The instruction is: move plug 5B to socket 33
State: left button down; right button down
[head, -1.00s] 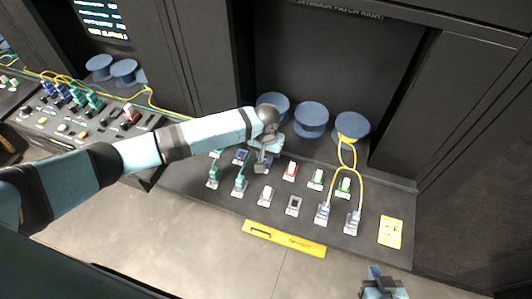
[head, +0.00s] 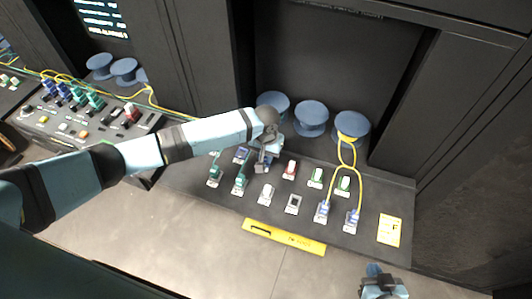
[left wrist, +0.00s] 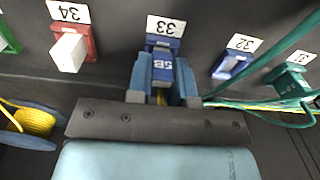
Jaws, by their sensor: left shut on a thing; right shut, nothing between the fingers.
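The blue plug 5B (left wrist: 162,66) shows its label between the fingers of my left gripper (left wrist: 162,84), which is shut on it. In the head view this gripper (head: 265,160) is over the back row of the right-hand panel. Socket 33 (left wrist: 163,43), under its white 33 label, is directly in front of the plug. The plug lines up with it and looks to be at its mouth; I cannot tell how deep it sits. My right gripper (head: 384,289) is shut and empty at the bottom edge of the head view, away from the panel.
Socket 34 (left wrist: 83,40) holds a white-fronted red part on the left. A blue part at 32 (left wrist: 230,65) and a green plug at 31 (left wrist: 288,79) are on the right. Green and yellow cables run close by on the right; a yellow-wound spool (left wrist: 35,122) is at left.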

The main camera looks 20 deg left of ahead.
pick_arm(q)
jog(key=shift+f, duration=0.2)
jog(key=c, duration=0.9)
grip_release()
jog(key=shift+c, duration=0.2)
jog(key=shift+r, duration=0.3)
notch_tip(320, 180, up, 13)
jog(key=b, duration=0.1)
jog(key=shift+r+b, duration=0.15)
jog(key=shift+b, duration=0.2)
